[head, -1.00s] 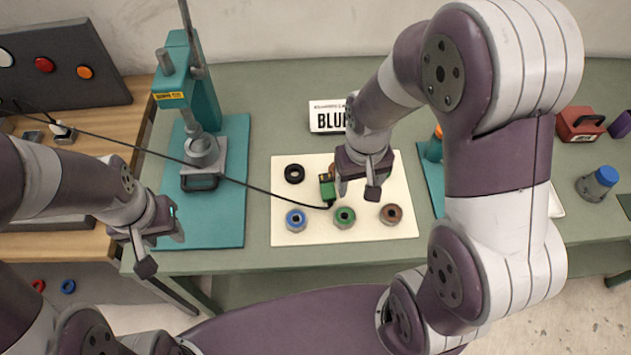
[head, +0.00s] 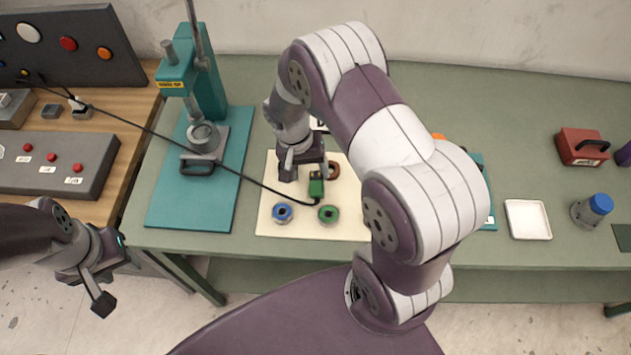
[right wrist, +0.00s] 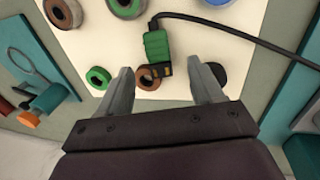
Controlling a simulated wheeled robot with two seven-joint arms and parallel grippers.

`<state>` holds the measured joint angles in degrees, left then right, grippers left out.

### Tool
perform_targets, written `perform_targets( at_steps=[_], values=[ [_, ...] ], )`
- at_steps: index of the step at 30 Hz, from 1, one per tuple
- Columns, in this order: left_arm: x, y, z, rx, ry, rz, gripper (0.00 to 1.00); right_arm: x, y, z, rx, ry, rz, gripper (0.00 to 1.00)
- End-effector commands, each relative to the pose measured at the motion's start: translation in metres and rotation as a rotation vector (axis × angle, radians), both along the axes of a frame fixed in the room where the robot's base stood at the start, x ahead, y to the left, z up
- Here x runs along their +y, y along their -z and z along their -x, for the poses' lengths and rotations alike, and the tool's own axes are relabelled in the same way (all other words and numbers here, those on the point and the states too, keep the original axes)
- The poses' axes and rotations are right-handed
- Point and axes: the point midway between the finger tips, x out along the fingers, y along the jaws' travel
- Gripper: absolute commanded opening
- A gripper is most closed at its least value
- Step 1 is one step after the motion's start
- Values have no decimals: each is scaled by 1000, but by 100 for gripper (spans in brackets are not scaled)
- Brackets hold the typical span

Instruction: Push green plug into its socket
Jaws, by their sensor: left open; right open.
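The green plug (head: 316,186) lies on the cream mat (head: 262,222) with a black cable (head: 150,131) running from it to the upper left. In the right wrist view the green plug (right wrist: 157,46) has a dark end toward my gripper. My right gripper (right wrist: 161,73) is open, its fingertips either side of the plug's line and short of it; they are apart from it. In the head view my right gripper (head: 305,170) is over the mat. My left gripper (head: 112,272) is open and empty in front of the wooden bench.
Two small grey blocks (head: 51,111) and a button box (head: 57,164) sit on the wooden bench. A teal press (head: 200,120) stands left of the mat. Blue (head: 282,213) and green (head: 328,213) rings lie near the plug. A white tray (head: 528,219) lies right.

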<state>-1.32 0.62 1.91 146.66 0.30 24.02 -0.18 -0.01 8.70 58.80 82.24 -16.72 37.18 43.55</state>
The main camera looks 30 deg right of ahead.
Motion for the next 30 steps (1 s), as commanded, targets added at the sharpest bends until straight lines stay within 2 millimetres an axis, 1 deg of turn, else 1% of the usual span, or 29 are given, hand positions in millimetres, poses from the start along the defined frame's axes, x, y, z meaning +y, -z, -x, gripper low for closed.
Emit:
perform_targets(
  at_steps=[4, 7, 9, 10, 13, 18, 20, 21, 24, 25, 26, 30],
  values=[
    [0, -9, 0, 0, 0, 0, 43, -5, 15, 2, 6, -1, -1, 66],
    [0, -19, 0, 0, 0, 0, 43, -11, 33, 3, 5, 0, -2, 66],
    [0, -18, 0, 0, 0, 0, 43, -13, 47, 3, 3, 0, -1, 66],
    [0, -18, 0, 0, 0, 0, 43, -13, 51, 3, 2, -1, -1, 66],
    [0, -18, 0, 0, 0, 0, 43, -14, 57, 4, 0, -2, 0, 66],
    [0, -18, 0, 0, 0, 0, 43, -14, 57, 3, 0, -2, -1, 66],
    [0, -18, 0, 1, 0, 0, 43, -14, 57, 3, 0, -2, -1, 46],
    [0, -18, 0, 0, 0, 0, 43, -14, 57, 3, 0, -2, -1, 33],
    [0, -18, 0, 0, 0, 0, 43, -14, 57, 3, 0, -2, -1, 5],
    [0, -18, 0, 0, 0, 0, 43, -14, 57, 3, 0, -2, -1, 5],
    [0, -18, 0, 0, 0, 0, 43, -14, 57, 3, 0, -2, -1, 0],
    [0, -18, 0, 0, 0, 0, 43, -14, 57, 3, 0, -2, -1, 0]
  ],
)
